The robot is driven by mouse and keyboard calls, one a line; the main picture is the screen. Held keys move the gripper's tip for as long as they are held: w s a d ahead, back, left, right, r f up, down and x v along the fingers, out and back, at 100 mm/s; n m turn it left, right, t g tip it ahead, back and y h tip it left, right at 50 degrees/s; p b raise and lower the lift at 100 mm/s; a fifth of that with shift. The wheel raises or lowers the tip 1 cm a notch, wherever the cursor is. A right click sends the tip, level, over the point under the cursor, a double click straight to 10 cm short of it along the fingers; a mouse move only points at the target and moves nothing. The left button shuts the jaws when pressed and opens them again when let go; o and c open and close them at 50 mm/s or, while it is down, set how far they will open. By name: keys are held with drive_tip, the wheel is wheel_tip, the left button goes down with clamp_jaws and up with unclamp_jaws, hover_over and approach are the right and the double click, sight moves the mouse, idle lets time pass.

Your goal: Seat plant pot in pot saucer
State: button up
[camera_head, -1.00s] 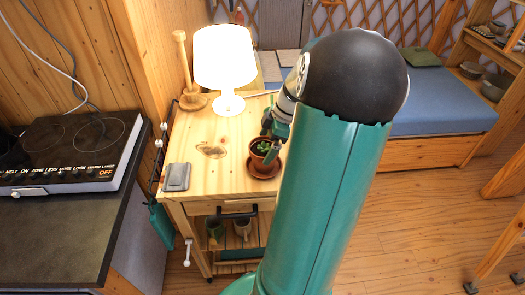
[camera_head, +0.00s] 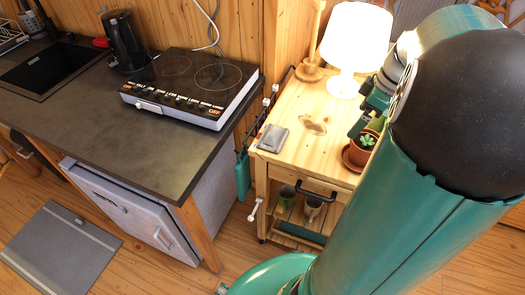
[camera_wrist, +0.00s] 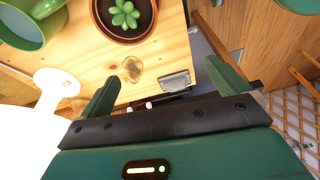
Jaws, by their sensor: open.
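The plant pot (camera_head: 362,147) is a small terracotta pot with a green succulent, on the wooden cart top. It stands upright on the brown pot saucer (camera_head: 349,162), whose rim shows around its base. The wrist view shows the pot (camera_wrist: 143,30) from above at the top edge, partly cut off, with a brown ring around it. My gripper (camera_wrist: 165,88) is open, its two green fingers apart with nothing between them. In the head view it is just above and behind the pot, partly hidden by my arm. How flat the pot sits cannot be told.
A lit white lamp (camera_head: 355,45) stands at the back of the cart (camera_head: 305,105). A grey flat object (camera_head: 273,138) lies at its left. A green cup-like vessel (camera_wrist: 35,25) is near the pot. A counter with a hob (camera_head: 190,88) stands left. The cart's middle is clear.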

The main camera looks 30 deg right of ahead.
drive_tip(key=w+a+r+m+h, duration=0.1)
drive_tip(key=a+r+m, duration=0.1)
drive_tip(key=a, duration=0.7)
drive_tip(key=w+a+r+m+h, duration=0.1)
drive_tip(key=a+r, duration=0.1)
drive_tip(key=a, duration=0.7)
drive_tip(key=s+a+m+t, duration=0.3)
drive_tip(key=s+a, duration=0.3)
drive_tip(key=a, duration=0.7)
drive_tip(key=shift+r+m, duration=0.4)
drive_tip(key=shift+m, duration=0.1)
drive_tip(key=shift+d, duration=0.2)
